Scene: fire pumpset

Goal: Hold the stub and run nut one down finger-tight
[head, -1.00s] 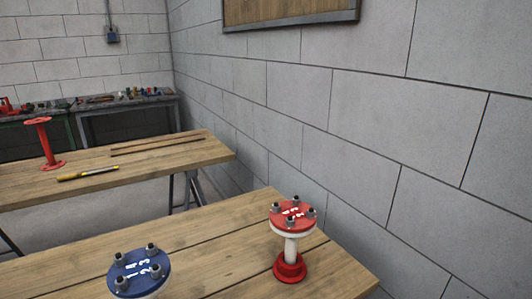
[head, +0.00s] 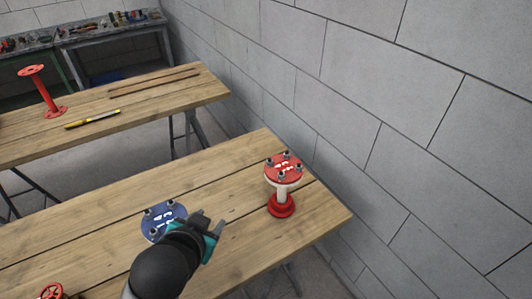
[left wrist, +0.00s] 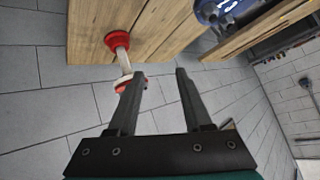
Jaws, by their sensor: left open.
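The red-topped stub (head: 282,194) stands upright near the right end of the near bench, with a red flange on top, a white pipe and a red foot. Dark nuts on studs ring its top face. The blue flange (head: 160,217) stands to its left, also with nuts, partly hidden by my left arm. My left gripper (head: 215,226) is open and empty, between the two and apart from the red stub. In the left wrist view the stub (left wrist: 122,58) shows beyond the open jaws (left wrist: 158,74), its flange partly behind one finger. The blue flange (left wrist: 222,12) is at the top edge.
The near wooden bench (head: 232,243) is clear around the red stub. A red handwheel (head: 51,291) is at the bottom left. A far bench (head: 150,110) holds a red flanged pipe (head: 42,92) and a yellow tool (head: 92,119). A block wall (head: 400,120) runs along the right.

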